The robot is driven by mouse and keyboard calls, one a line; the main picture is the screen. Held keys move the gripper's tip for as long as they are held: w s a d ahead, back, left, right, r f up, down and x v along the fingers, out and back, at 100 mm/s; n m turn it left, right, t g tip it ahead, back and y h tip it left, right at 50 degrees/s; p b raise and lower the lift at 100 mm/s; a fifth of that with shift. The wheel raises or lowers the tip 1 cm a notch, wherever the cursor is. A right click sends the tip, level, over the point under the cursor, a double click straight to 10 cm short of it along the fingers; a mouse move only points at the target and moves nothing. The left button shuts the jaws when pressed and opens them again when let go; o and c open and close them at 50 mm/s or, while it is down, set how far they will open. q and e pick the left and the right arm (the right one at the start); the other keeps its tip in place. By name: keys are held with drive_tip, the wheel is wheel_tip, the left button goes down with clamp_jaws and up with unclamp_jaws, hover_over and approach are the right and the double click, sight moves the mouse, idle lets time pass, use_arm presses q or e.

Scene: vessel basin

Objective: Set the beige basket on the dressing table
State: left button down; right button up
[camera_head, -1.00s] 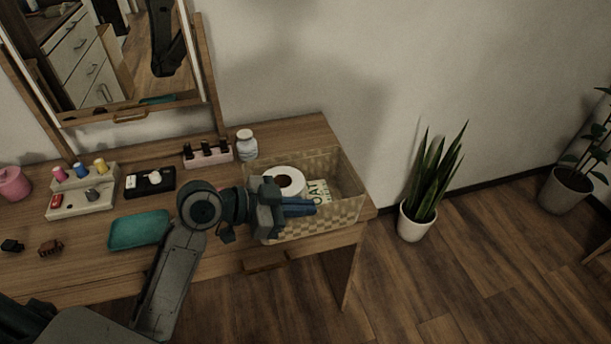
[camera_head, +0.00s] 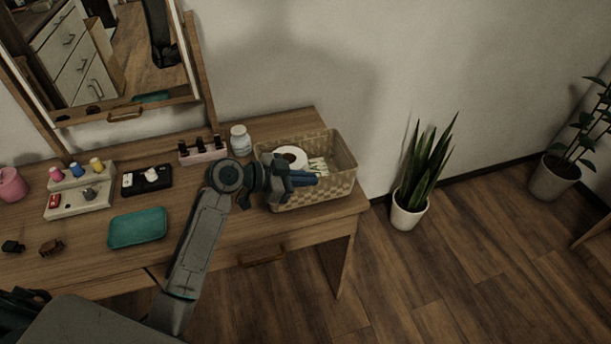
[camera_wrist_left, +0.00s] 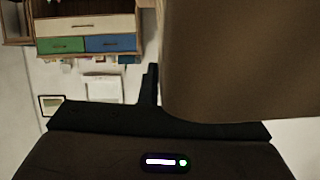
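The beige woven basket (camera_head: 335,190) is at the right end of the dressing table (camera_head: 215,245), inside its front edge. It looks upright; whether its base fully touches the top cannot be told. It holds a white paper roll (camera_head: 291,157) and a light packet (camera_head: 318,165). The fingertips' contact is partly hidden. In the left wrist view a large brown surface fills the upper right beside a dark finger. My right gripper is out of view.
A white jar (camera_head: 240,139) and a pink bottle rack (camera_head: 202,151) stand left of the basket. A teal tray (camera_head: 137,229), black case (camera_head: 147,180) and beige organizer (camera_head: 80,197) lie further left. A potted plant (camera_head: 410,210) stands on the floor to the right.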

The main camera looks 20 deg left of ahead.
use_arm(q)
drive_tip(key=c, duration=1.6)
unclamp_jaws()
drive_tip(key=shift+c, duration=0.2)
drive_tip(key=shift+a, duration=0.1)
